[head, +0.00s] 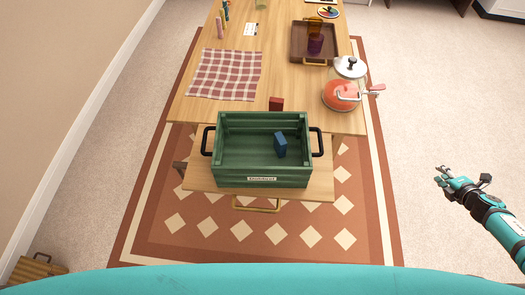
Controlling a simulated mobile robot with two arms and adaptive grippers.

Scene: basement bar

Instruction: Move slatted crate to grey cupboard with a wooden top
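The green slatted crate (262,181) has black side handles and a small white label on its near side. It stands upright on a wooden surface with a brass-coloured handle, at the near end of the long wooden table. A blue block (280,145) lies inside the crate. My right gripper (439,175) is at the right, over the pale carpet, well apart from the crate and empty. Its small fingertips look spread. My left gripper is not in view. I cannot make out a grey cupboard with a wooden top.
A wooden case (38,270) is at bottom left. Carpet is clear on the right.

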